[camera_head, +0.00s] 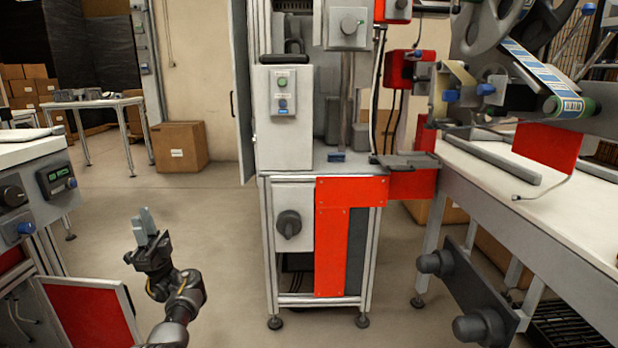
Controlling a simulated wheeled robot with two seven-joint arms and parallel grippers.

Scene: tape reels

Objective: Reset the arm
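My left gripper (146,222) is at the lower left of the head view, with its light grey fingers pointing up. Its fingers look close together, and I cannot tell whether there is a gap between them. It holds nothing that I can see and is over open floor, apart from the machines. My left arm (180,305) comes up from the bottom edge, black with a bronze-toned joint. My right gripper and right arm are not in view. A labelled tape reel (547,78) is on the machine at the upper right.
A grey and red machine cabinet (285,142) stands in the middle. A control bench (30,150) with knobs is at the left, close to my arm. A white conveyor table (520,190) is at the right. A cardboard box (180,147) sits on the floor behind. Floor between bench and cabinet is clear.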

